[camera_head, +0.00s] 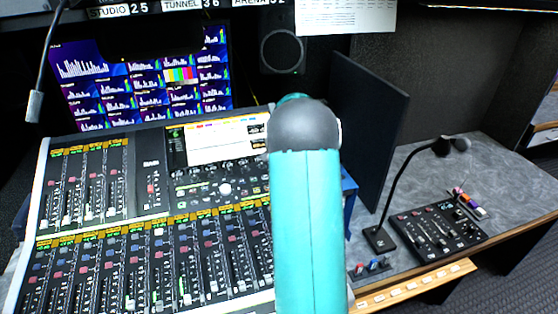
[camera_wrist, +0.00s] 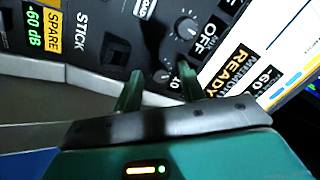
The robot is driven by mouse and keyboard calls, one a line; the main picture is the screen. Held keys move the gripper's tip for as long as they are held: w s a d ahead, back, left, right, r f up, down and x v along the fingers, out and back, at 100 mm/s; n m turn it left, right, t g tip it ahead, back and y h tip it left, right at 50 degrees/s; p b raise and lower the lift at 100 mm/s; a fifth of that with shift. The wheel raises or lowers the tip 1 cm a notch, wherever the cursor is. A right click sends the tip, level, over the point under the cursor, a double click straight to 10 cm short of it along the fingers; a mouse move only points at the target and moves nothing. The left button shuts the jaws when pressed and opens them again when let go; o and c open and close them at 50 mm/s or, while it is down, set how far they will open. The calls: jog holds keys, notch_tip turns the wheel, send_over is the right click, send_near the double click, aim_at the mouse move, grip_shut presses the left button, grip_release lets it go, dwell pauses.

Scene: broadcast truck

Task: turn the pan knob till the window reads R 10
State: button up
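In the wrist view, my gripper (camera_wrist: 160,80) reaches over the mixing console's dark panel with its two green fingers apart. A small dark knob (camera_wrist: 165,75) shows in the gap between the fingertips; I cannot tell whether they touch it. Another round knob (camera_wrist: 186,27) with a pale pointer mark sits just beyond, beside the word OFF. Small text that looks like "10" shows by the right fingertip, partly hidden. I cannot tell which knob is the pan knob, and I read no full window value. In the head view my teal arm hides the gripper.
The mixing console (camera_head: 140,235) with rows of faders and a lit screen (camera_head: 225,140) fills the left. A dark upright panel (camera_head: 368,125), a gooseneck microphone (camera_head: 400,185) and a small black control box (camera_head: 437,228) stand to the right. Grey desktop lies around the box.

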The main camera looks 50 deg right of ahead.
jog(key=shift+r, duration=0.1)
jog(key=v, duration=1.3)
jog(key=shift+s+r, duration=0.2)
jog(key=shift+r, duration=0.1)
jog(key=shift+a, duration=0.15)
jog(key=s+a+r+n+y, duration=0.15)
jog(key=a+r+n, duration=0.25)
jog(key=a, duration=0.9)
jog(key=s+a+r+n, duration=0.3)
jog(key=a+r+n, duration=0.1)
jog(key=a, duration=1)
jog(key=s+a+f+n, duration=0.3)
jog(key=s+a+n, duration=0.4)
jog(key=s+a, duration=0.7)
jog(key=shift+s+a+n+t, duration=0.15)
jog(key=shift+a+n+t, duration=0.2)
jog(key=shift+a, duration=0.45)
